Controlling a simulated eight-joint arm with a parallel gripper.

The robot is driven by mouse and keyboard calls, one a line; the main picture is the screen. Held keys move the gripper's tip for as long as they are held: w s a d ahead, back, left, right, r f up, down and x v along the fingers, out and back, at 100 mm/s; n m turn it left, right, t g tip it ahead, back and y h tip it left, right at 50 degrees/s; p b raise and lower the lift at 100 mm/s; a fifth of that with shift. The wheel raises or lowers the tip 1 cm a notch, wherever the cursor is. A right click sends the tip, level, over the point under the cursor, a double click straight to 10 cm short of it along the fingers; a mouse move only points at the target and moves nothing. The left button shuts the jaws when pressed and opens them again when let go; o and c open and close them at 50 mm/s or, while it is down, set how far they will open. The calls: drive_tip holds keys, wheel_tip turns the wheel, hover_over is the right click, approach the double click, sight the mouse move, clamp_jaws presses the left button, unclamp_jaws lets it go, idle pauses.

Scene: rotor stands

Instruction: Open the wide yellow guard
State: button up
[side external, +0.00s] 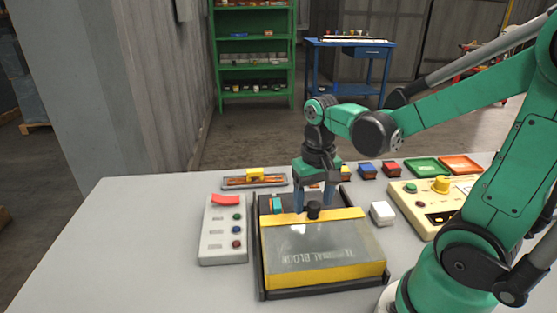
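The wide yellow guard (325,273) lies in a black tray-like base (258,258) on the table. It has yellow bands along its far and near edges and a grey panel with lettering between them. It looks closed, lying nearly flat. A black knob (313,211) stands on its far yellow band. My gripper (314,205) points down over the knob from behind, its fingers apart on the left and right of it. A gap seems to show on each side. I cannot tell whether either finger touches the knob. What lies under the guard is hidden.
A grey button box (222,247) with a red bar stands left of the base. An orange-filled tray (238,183) lies behind. A white block (382,213) and a cream control box (410,205) are to the right. The table's left front is clear.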

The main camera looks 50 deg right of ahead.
drive_tip(key=shift+r, duration=0.1)
drive_tip(key=shift+r, duration=2.7)
drive_tip(key=a+n+t, duration=0.2)
drive_tip(key=w+a+n+t, duration=0.1)
drive_tip(key=a+n+t, duration=0.1)
drive_tip(key=w+a+n+t, duration=0.1)
drive_tip(key=a+n+t, duration=0.1)
drive_tip(key=t, duration=0.1)
drive_tip(key=shift+w+a+f, duration=0.1)
drive_tip(key=shift+a, duration=0.15)
drive_tip(key=shift+o, duration=0.2)
